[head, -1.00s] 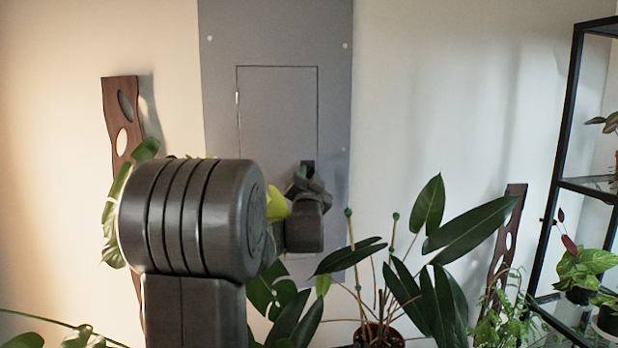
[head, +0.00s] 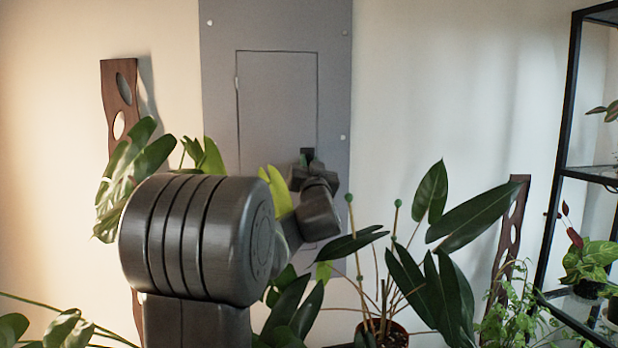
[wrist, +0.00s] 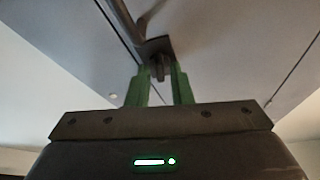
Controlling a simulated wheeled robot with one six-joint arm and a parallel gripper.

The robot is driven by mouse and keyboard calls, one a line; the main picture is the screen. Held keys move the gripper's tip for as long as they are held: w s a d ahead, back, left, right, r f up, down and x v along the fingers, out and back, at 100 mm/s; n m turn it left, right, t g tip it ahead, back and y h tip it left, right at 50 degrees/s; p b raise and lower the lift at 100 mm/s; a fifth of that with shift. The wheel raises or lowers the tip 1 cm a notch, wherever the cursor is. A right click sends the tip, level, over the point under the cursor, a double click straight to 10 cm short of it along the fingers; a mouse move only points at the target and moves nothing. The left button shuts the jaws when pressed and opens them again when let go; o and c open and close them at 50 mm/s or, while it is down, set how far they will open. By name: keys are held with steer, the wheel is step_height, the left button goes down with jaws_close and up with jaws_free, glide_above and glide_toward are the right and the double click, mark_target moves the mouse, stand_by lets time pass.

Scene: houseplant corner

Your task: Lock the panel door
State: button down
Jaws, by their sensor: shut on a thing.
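The grey panel door (head: 277,100) is set in a tall grey panel (head: 220,80) on the wall and looks flush with it. A small dark latch (head: 307,154) sits near the door's lower right edge. My gripper (head: 304,172) is at this latch, partly hidden behind my own arm. In the wrist view my gripper (wrist: 158,85) has its green fingers on either side of a dark knob (wrist: 158,68) below a dark plate (wrist: 155,46), and is shut on it. Whether the latch is locked cannot be told.
A potted plant (head: 380,335) with long leaves and stakes stands just right of my arm. A large leafy plant (head: 125,180) is at left. A black shelf (head: 562,150) with plants stands at right. Wooden strips (head: 115,85) lean on the wall. The wall between panel and shelf is clear.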

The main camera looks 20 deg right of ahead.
steer(key=shift+d+n+t+y+b, duration=0.1)
steer(key=shift+n+t+y+b, duration=0.25)
steer(key=shift+n, duration=0.55)
steer(key=shift+n+t+y+b, duration=0.1)
steer(key=shift+n+y+b, duration=0.1)
steer(key=shift+n+y, duration=0.55)
steer(key=shift+n, duration=0.45)
steer(key=c, duration=1.5)
jaws_free()
steer(key=shift+c, duration=0.2)
steer(key=shift+s, duration=0.1)
steer(key=b+v, duration=0.2)
steer(key=v, duration=1.1)
steer(key=shift+s, duration=0.35)
steer(key=shift+f, duration=0.1)
